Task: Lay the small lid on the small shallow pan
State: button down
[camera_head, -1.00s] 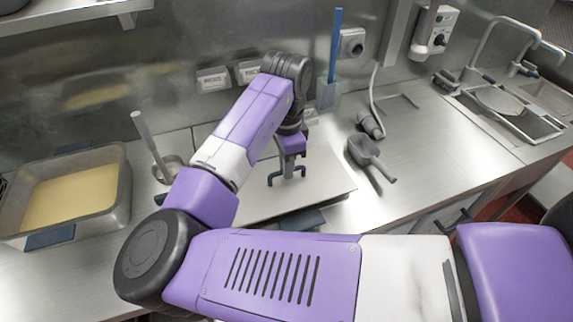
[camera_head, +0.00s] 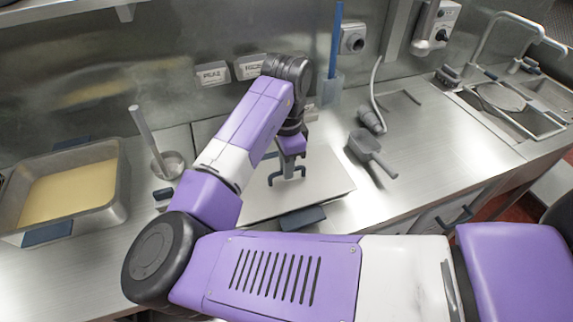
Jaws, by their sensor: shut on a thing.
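The small lid (camera_head: 322,170) is a flat, pale grey metal plate with a dark bracket-shaped handle. My gripper (camera_head: 288,169) points down over the lid and is shut on this handle; its fingertips are small and hard to make out. A dark blue grip (camera_head: 303,218) sticks out below the lid's front edge and seems to belong to the small shallow pan, which the lid otherwise hides. The lid looks about level over it. I cannot tell whether the lid touches the rim. My arm hides the lid's left part.
A deep metal pan (camera_head: 122,190) with yellow contents (camera_head: 68,193) stands at left. A metal pot (camera_head: 172,165) with an upright rod is beside it. A grey scoop (camera_head: 367,150) and a hose nozzle (camera_head: 372,121) lie to the right. The counter right of the scoop is clear.

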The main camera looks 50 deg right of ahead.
jog(key=shift+f, duration=0.4)
dwell(0.4)
jog(key=c, duration=1.4)
grip_release()
jog(key=shift+o, duration=0.3)
jog(key=o, duration=0.4)
jog(key=shift+o, duration=0.2)
jog(key=shift+r, duration=0.1)
jog(key=shift+r+p, duration=2.95)
jog(key=shift+r, duration=0.5)
